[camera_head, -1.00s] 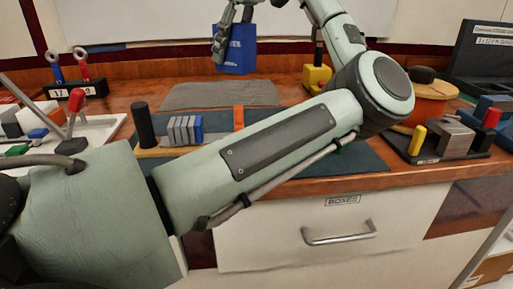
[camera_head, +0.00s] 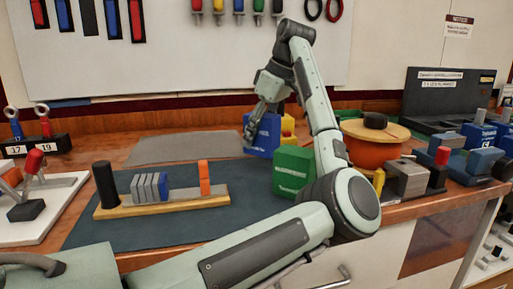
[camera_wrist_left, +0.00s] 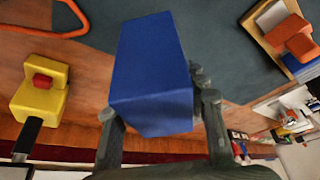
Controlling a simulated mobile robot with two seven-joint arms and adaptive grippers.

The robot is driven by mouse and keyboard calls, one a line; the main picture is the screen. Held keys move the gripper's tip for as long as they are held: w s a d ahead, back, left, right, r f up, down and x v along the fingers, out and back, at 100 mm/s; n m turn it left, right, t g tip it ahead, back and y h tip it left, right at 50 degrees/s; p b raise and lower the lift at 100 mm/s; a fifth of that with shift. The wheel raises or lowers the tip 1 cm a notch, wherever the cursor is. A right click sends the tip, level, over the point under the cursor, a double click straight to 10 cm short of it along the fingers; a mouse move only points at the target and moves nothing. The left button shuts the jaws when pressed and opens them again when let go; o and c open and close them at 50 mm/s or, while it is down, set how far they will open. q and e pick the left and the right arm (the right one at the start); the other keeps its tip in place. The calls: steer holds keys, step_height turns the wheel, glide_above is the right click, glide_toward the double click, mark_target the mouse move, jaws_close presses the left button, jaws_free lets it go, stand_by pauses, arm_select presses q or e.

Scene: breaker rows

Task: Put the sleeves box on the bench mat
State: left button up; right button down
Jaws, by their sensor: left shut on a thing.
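My left gripper (camera_head: 258,112) is shut on a blue box (camera_head: 263,136), which I take to be the sleeves box; its label is not readable. The box hangs over the back right part of the dark teal bench mat (camera_head: 240,222); I cannot tell whether its base touches. In the left wrist view the blue box (camera_wrist_left: 152,75) sits between the fingers (camera_wrist_left: 160,125), with the mat (camera_wrist_left: 222,50) beyond it. A green box (camera_head: 292,172) stands just in front and to the right of it. My right gripper is not in view.
A wooden rail (camera_head: 160,201) with grey, blue and orange modules lies on the mat. A yellow thing (camera_head: 287,125), an orange spool (camera_head: 372,150) and a metal block (camera_head: 408,178) stand right. The mat between rail and green box is clear.

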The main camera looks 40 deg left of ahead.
mark_target(270, 115)
arm_select(q)
step_height(270, 115, down, 3)
steer(key=shift+f, duration=0.45)
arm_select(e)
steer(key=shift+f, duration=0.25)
arm_select(q)
steer(key=shift+f, duration=0.15)
steer(key=o, duration=1.4)
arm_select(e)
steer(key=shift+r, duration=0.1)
arm_select(q)
steer(key=v, duration=1.1)
steer(key=shift+d+r+p, duration=0.25)
steer(key=shift+r+p, duration=0.05)
steer(key=shift+r, duration=0.25)
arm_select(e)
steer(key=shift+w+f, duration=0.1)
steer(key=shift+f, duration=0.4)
